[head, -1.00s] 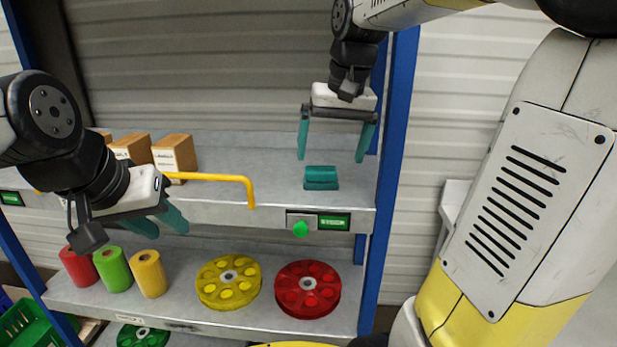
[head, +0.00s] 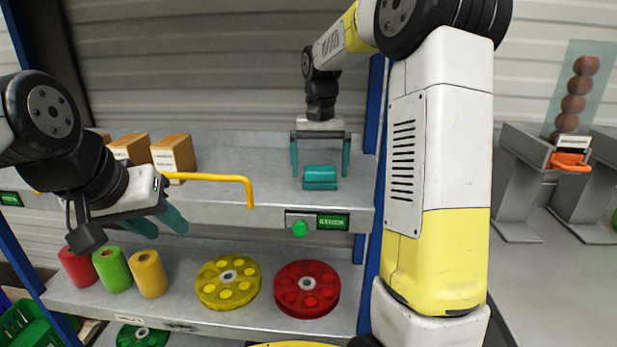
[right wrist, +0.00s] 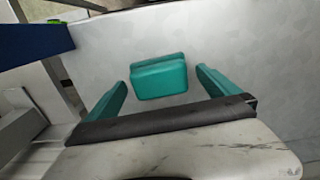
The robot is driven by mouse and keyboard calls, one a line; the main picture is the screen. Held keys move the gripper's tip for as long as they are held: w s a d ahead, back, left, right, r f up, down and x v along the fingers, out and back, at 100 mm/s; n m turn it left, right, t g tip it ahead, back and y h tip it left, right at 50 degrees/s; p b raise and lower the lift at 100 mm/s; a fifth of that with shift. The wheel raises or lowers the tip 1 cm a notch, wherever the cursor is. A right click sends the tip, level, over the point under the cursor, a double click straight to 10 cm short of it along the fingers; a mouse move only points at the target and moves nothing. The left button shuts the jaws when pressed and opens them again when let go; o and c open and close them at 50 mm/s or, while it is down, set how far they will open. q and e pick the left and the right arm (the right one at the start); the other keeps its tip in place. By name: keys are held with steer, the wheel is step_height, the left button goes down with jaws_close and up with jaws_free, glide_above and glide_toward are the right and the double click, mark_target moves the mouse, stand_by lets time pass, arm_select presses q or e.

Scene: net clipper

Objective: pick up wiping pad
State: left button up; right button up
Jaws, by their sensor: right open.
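The wiping pad is a small teal block (head: 320,178) on the upper shelf (head: 240,196), near its right end. It also shows in the right wrist view (right wrist: 158,77), ahead of my fingers. My right gripper (head: 320,174) is open, with its teal fingers to the left and right of the pad in the head view. In the right wrist view the fingertips (right wrist: 161,79) are spread wider than the pad and do not touch it. My left gripper (head: 180,222) hangs at the left, in front of the shelf edge, its fingers partly overlapping and empty as far as I see.
Boxes (head: 172,153) stand on the upper shelf at left, by a yellow bent bar (head: 215,178). A green button (head: 299,228) sits on the shelf's front edge. Lower shelf holds coloured rolls (head: 148,273), a yellow disc (head: 228,282) and a red disc (head: 307,289). A blue post (head: 374,110) stands right.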

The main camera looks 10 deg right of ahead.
mark_target(319, 168)
steer(key=shift+f, duration=0.6)
steer(key=c, duration=1.3)
step_height(319, 168, up, 10)
steer(key=shift+r, duration=0.1)
steer(key=o, duration=0.8)
steer(key=c, duration=0.6)
steer(key=shift+a, duration=0.1)
